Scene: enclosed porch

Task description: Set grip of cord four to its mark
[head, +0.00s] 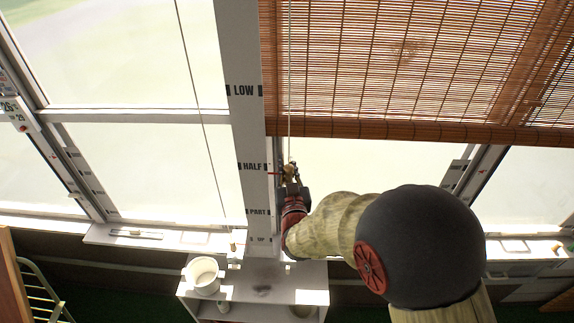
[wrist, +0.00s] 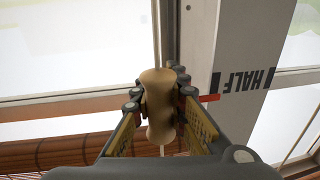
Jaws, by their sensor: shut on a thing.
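The wooden cord grip (wrist: 160,105) is a tan, waisted piece on a thin cord (head: 290,80) beside the white marked post (head: 240,50). It also shows small in the head view (head: 289,173). My gripper (wrist: 162,108) is shut on it, with a finger on each side. The post carries the marks LOW (head: 243,90), HALF (head: 252,167), PART and UP. A thin red pointer (head: 273,173) lies between the grip and the post, close to the HALF mark. In the wrist view HALF (wrist: 249,80) is upside down, and the red pointer (wrist: 209,98) lies just below its black bar in the picture.
A slatted brown blind (head: 410,70) hangs right of the post, its bottom edge between LOW and HALF. Another cord (head: 203,120) hangs to the left. A white shelf (head: 255,285) with a white pot (head: 203,275) stands below. Window glass lies behind.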

